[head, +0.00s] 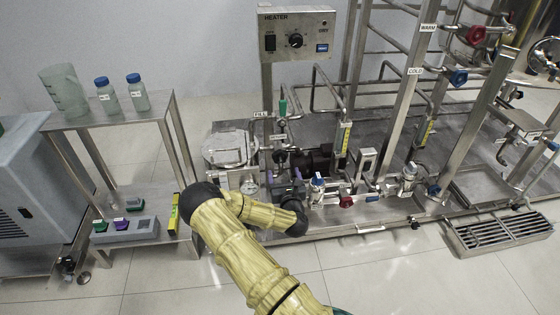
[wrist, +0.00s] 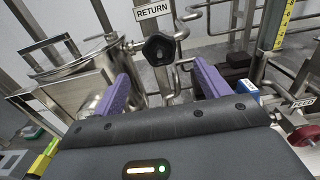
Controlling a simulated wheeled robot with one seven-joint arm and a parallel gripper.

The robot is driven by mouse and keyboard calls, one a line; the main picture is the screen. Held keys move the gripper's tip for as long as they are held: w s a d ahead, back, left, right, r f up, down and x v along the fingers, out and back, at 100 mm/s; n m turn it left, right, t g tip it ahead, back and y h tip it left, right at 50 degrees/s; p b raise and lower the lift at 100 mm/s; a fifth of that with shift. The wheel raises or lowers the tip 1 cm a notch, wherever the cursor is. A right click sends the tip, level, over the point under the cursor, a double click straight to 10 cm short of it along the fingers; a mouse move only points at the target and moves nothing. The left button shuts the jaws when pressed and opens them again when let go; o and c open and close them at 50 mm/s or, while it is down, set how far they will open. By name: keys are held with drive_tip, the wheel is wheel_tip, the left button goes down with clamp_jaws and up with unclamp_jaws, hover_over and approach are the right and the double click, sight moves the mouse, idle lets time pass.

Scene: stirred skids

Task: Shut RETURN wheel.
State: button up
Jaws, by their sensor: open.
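The RETURN wheel is a dark lobed knob (wrist: 158,49) in the wrist view, just below a white RETURN label (wrist: 153,11) on a metal pipe. My gripper (wrist: 163,70) is open, with its two purple fingers apart. The wheel shows between and a little beyond the fingertips; I see no contact. In the head view my gripper (head: 284,176) is at the front of the skid, just below the small dark wheel (head: 280,157). My arm's lower links and the gripper hide part of the pipework there.
A lidded steel vessel (head: 228,148) stands left of my gripper. A red wheel (head: 346,201) and a blue-topped valve (head: 318,183) are close on its right. A HEATER panel (head: 297,35) stands above. A steel bench (head: 110,113) is at left; the floor in front is clear.

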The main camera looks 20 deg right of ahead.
sight(280, 159)
drive_tip(key=b+x, duration=0.3)
drive_tip(key=x, duration=0.5)
drive_tip(key=shift+w+d+f, duration=0.1)
drive_tip(key=shift+w+f, duration=0.05)
drive_tip(key=shift+w, duration=0.25)
drive_tip(key=shift+w+d+b, duration=0.15)
drive_tip(key=shift+w+b, duration=0.25)
drive_tip(key=shift+w, duration=0.2)
drive_tip(key=c, duration=1)
drive_tip(key=shift+o, duration=0.2)
